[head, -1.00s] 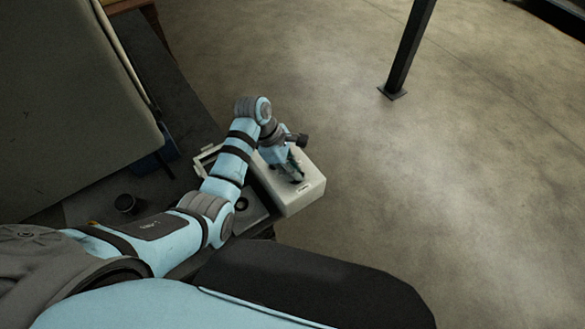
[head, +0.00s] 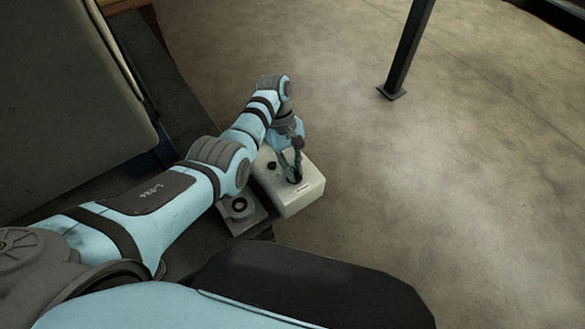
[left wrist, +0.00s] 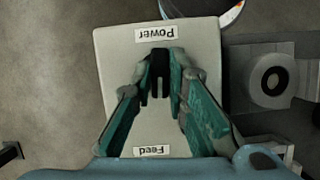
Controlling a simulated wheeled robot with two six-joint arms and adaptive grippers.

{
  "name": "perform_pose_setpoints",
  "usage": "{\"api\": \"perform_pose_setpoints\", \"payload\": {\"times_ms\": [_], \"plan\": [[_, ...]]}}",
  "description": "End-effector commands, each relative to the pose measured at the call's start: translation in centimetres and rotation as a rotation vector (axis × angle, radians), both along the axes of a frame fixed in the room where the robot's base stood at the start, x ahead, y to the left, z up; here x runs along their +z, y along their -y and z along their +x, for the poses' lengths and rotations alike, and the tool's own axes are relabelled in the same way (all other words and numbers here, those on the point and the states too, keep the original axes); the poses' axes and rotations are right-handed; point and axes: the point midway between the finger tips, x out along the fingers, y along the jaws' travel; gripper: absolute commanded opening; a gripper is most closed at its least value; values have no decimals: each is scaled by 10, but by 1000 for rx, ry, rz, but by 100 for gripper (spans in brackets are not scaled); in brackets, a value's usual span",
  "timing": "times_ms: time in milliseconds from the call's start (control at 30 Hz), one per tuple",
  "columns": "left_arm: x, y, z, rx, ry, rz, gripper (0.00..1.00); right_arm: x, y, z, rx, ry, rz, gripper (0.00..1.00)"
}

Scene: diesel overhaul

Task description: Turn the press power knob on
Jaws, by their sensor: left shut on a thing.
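A pale control box (head: 312,182) sits at the edge of the dark bench. In the left wrist view, its top carries a "Power" label (left wrist: 155,34) and a "Feed" label (left wrist: 152,151). The black power knob (left wrist: 159,66) stands close to the "Power" label. My left gripper (head: 296,178) reaches down onto the box with its fingers shut on this knob, one fingertip on either side. In the left wrist view, the gripper (left wrist: 160,80) covers part of the knob's sides. My right gripper is not in view.
A second black knob (head: 271,165) stands on the box behind the gripper. A grey block with a dark round part (head: 239,207) lies left of the box. A large grey panel (head: 65,95) is at upper left. A dark post (head: 405,55) stands on open concrete floor.

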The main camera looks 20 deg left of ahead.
Motion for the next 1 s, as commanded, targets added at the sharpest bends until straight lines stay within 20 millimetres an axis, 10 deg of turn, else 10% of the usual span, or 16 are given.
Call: {"api": "perform_pose_setpoints", "payload": {"times_ms": [1000], "plan": [[-6,5,-2,-696,-11,-5,0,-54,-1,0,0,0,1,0]]}}
